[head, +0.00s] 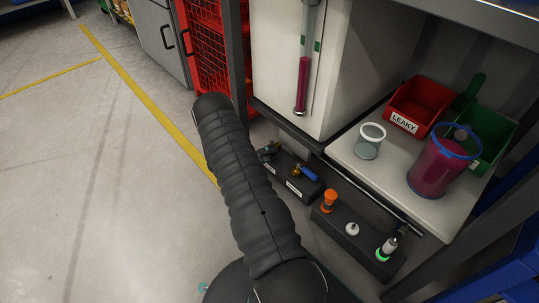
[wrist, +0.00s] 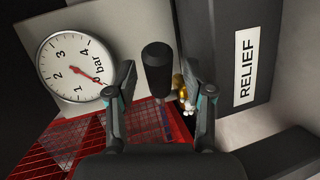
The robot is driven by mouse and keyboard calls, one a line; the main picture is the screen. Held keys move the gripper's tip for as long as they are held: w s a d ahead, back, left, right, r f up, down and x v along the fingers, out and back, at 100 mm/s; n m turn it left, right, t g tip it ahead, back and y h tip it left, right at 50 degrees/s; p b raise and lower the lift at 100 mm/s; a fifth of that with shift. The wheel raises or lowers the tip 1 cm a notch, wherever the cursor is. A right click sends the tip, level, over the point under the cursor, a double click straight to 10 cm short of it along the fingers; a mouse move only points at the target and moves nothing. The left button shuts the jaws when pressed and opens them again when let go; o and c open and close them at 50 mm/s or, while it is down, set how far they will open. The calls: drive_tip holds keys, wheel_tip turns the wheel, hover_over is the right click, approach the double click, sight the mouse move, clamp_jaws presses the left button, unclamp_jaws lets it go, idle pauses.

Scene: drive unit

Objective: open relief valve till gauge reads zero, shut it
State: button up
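In the wrist view, a white round gauge (wrist: 75,68) marked in bar is seen turned on its side. Its red needle points to the lower right, at the low end of the scale below 1; the exact reading is hard to tell. A black panel carries a white RELIEF label (wrist: 246,66). A dark cylindrical handle (wrist: 158,70) stands near a small brass part (wrist: 179,86). My gripper (wrist: 163,85) is open, with the handle between its fingers and visible gaps on both sides. In the head view my dark arm hides most of the gripper.
A blue-handled brass valve (head: 307,172) is on a black block. An orange knob (head: 329,200), a white knob and a green-ringed one are on another block. A shelf holds a red LEAKY bin (head: 419,104), a green bin, a pink jug (head: 440,163) and a grey cup (head: 369,142).

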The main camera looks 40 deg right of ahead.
drive_tip(key=v, duration=1.2)
